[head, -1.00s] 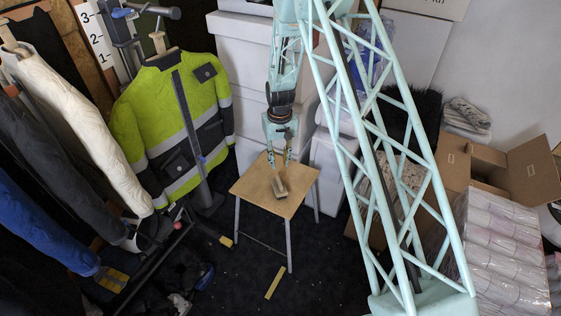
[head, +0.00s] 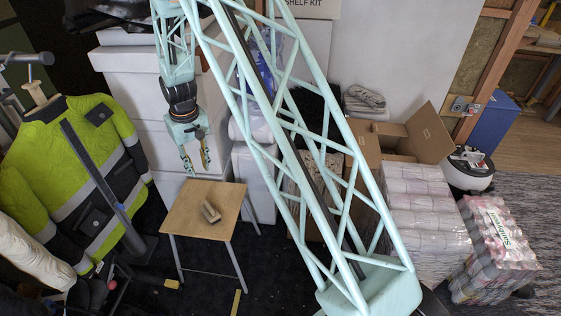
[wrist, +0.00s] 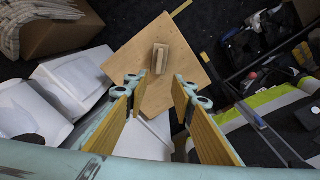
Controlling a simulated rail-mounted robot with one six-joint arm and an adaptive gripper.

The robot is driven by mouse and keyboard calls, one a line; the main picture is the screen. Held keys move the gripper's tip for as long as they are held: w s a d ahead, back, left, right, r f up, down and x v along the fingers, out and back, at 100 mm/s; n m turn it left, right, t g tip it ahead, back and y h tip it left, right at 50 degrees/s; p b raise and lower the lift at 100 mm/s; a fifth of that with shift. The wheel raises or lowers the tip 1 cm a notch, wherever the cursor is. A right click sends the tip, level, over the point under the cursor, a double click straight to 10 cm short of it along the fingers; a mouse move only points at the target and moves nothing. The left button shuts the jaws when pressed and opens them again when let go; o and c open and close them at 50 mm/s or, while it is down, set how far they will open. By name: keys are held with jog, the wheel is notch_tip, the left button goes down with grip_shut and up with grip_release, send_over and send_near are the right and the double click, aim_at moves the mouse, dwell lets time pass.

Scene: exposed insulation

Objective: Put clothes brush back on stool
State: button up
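The clothes brush (head: 210,212) lies on the wooden seat of the stool (head: 178,226), near the middle. In the wrist view the small brush (wrist: 160,58) rests on the square stool top (wrist: 145,48). My gripper (head: 195,160) hangs above and behind the brush, clear of it, pointing down. In the wrist view my gripper (wrist: 157,88) is open, with its two yellow-lined fingers wide apart and nothing between them.
A high-visibility jacket (head: 75,185) hangs left of the stool. White boxes (head: 135,85) are stacked behind it. Wrapped rolls (head: 425,215), an open cardboard box (head: 425,135) and a shrink-wrapped pack (head: 495,250) stand to the right. Dark floor lies in front of the stool.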

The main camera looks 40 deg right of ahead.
jog(key=s+r, duration=0.4)
jog(key=r, duration=0.5)
jog(key=s+r, duration=0.3)
jog(key=r, duration=0.6)
jog(key=s+r+t, duration=0.2)
jog(key=s+r, duration=1.9)
jog(key=s, duration=1.1)
jog(key=s+r+t, duration=0.1)
jog(key=s+r, duration=0.1)
jog(key=s, duration=1.1)
jog(key=shift+s+r, duration=0.2)
jog(key=shift+s, duration=0.05)
